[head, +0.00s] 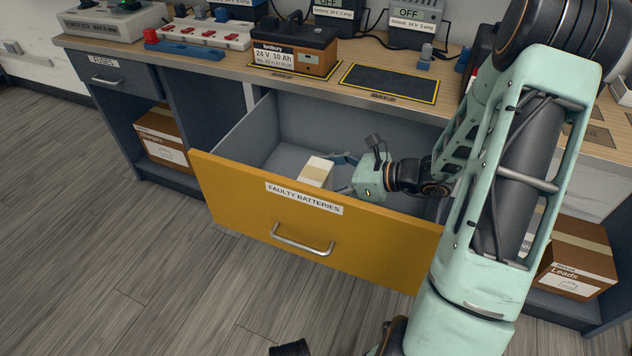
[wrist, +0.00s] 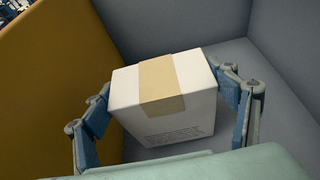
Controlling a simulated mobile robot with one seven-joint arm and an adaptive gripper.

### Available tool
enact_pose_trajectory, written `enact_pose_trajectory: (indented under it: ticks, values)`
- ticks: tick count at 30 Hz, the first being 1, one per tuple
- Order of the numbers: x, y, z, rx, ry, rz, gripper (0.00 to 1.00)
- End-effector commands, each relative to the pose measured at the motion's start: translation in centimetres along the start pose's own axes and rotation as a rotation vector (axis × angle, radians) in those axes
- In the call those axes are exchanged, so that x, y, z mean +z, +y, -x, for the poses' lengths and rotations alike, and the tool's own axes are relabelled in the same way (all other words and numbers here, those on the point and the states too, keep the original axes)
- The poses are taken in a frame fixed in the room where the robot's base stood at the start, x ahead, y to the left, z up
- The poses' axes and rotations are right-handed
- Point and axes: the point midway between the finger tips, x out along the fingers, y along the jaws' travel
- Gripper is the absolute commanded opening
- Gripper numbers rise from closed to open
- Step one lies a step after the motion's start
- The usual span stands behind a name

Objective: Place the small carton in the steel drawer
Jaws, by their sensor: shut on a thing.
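The small carton (head: 317,171) is white with a tan tape strip. It is inside the open drawer (head: 262,120), which has grey inner walls and a yellow front labelled "FAULTY BATTERIES". In the wrist view the carton (wrist: 165,95) is upright between my two blue fingers, one on each side. My gripper (head: 335,172) is shut on it, low inside the drawer and close behind the yellow front. The drawer's grey floor (wrist: 180,148) shows around the carton. I cannot tell whether the carton touches the floor.
The workbench (head: 350,62) above holds a 24 V battery (head: 293,47), a power strip (head: 205,32) and chargers (head: 416,22). Cardboard boxes stand below at left (head: 162,140) and right (head: 577,260). The drawer's left part is empty. Open floor lies in front.

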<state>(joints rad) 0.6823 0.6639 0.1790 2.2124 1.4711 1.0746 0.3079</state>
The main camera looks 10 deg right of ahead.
Motion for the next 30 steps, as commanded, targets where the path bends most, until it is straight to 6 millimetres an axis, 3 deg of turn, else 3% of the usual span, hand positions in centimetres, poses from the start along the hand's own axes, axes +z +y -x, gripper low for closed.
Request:
enact_pose_trajectory:
  ticks: [23, 24, 27, 30]
  values:
    - [-1.6, 0.2, -0.6, 0.002, -0.002, -0.007, 0.33]
    - [-1.7, 0.2, -0.6, 0.002, -0.001, -0.009, 0.83]
    - [-1.7, 0.3, -0.6, 0.002, -0.001, -0.010, 0.94]
    - [-1.8, 0.3, -0.6, 0.002, -0.001, -0.011, 0.96]
